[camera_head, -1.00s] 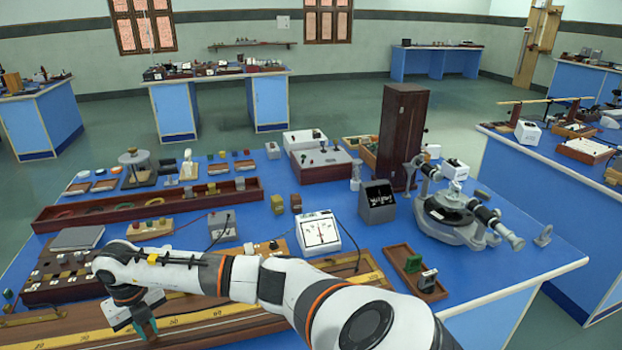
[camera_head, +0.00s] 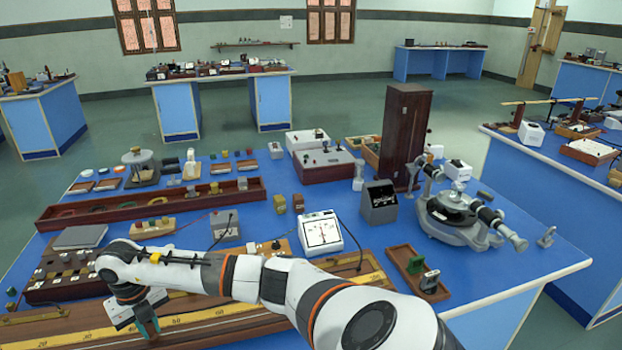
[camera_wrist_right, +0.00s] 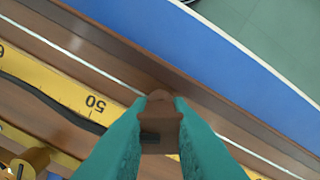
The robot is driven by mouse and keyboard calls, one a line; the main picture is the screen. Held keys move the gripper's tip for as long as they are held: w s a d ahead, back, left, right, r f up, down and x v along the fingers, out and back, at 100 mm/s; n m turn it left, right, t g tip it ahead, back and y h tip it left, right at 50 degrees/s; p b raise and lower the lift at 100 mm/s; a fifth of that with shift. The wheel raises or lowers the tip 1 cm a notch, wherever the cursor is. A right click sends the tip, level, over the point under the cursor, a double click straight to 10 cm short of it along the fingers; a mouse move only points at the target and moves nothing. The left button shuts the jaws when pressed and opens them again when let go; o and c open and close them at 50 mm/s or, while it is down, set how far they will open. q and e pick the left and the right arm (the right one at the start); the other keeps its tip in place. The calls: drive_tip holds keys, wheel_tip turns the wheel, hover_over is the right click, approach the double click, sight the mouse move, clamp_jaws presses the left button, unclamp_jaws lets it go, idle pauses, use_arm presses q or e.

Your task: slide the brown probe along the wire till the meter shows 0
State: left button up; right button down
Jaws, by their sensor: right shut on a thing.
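My right gripper (camera_head: 148,327) is low over the wooden wire board at the lower left of the head view. In the wrist view its teal fingers (camera_wrist_right: 160,135) are shut on the brown probe (camera_wrist_right: 160,118). The probe sits over the thin pale wire (camera_wrist_right: 85,58), close to the 50 mark on the yellow scale (camera_wrist_right: 50,85); contact with the wire cannot be made out. In the head view the probe is hidden by the gripper. The white meter (camera_head: 322,232) stands behind my forearm; its needle is too small to read. My left gripper is not in view.
The long board with its yellow scale (camera_head: 210,314) runs along the bench's near side, partly under my arm. A dark block with knobs (camera_head: 65,275) stands left of my wrist. A small wooden tray (camera_head: 405,262) and a grey spectrometer (camera_head: 460,222) stand to the right.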

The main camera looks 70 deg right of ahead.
drive_tip(key=shift+s+f, duration=0.15)
drive_tip(key=shift+f, duration=0.15)
drive_tip(key=c, duration=1.3)
unclamp_jaws()
wheel_tip(320, 180, up, 11)
drive_tip(key=shift+d+r+b, duration=0.1)
drive_tip(key=shift+d+b, duration=0.05)
drive_tip(key=shift+b, duration=0.85)
drive_tip(key=shift+r, duration=0.65)
